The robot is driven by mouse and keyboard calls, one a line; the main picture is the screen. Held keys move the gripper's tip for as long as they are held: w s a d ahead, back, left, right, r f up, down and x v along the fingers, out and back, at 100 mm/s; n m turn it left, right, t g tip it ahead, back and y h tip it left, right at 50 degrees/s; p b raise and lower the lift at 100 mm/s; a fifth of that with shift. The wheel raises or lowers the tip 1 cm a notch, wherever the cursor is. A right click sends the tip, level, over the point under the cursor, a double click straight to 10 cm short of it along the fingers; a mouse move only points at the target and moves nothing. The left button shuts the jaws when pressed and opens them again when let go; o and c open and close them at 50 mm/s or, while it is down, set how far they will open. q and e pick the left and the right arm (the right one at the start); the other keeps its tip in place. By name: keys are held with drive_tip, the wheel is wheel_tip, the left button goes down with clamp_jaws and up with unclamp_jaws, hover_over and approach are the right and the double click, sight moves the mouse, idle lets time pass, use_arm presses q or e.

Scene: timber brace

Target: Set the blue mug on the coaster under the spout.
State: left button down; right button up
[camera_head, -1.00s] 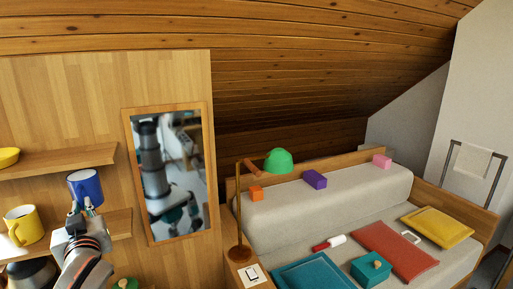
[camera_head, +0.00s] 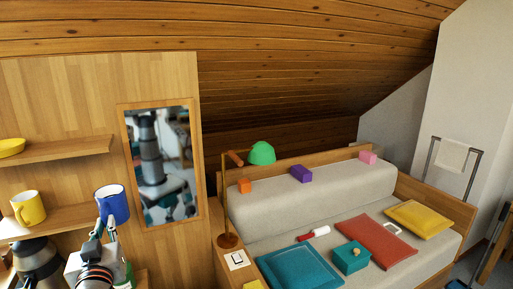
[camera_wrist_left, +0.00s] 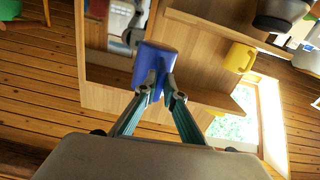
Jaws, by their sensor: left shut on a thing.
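The blue mug (camera_head: 113,205) has a pale inside and is nearly upright in the head view, in front of the right end of the lower shelf. My left gripper (camera_head: 105,229) is shut on it from below and in front. In the left wrist view the mug (camera_wrist_left: 152,62) sits between the fingertips of my left gripper (camera_wrist_left: 160,88). Whether the mug touches the shelf is not clear. I cannot make out the coaster or the spout. My right gripper is not in view.
A yellow mug (camera_head: 28,208) stands on the lower shelf (camera_head: 65,219); a yellow bowl (camera_head: 11,147) is on the upper shelf (camera_head: 70,149). A dark metallic pot (camera_head: 38,262) stands below. A mirror (camera_head: 160,165) hangs right of the shelves.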

use_arm(q)
drive_tip(key=s+d+f+m+t+h, duration=0.1)
drive_tip(key=s+d+f+m+h, duration=0.2)
drive_tip(key=d, duration=0.5)
drive_tip(key=s+d+f+m+t+h, duration=0.1)
drive_tip(key=s+d+f+m+h, duration=0.1)
drive_tip(key=s+d+f+h, duration=0.3)
drive_tip(key=s+d+f, duration=0.1)
drive_tip(key=d+f, duration=0.1)
drive_tip(key=d, duration=0.2)
drive_tip(key=shift+m+h, duration=0.4)
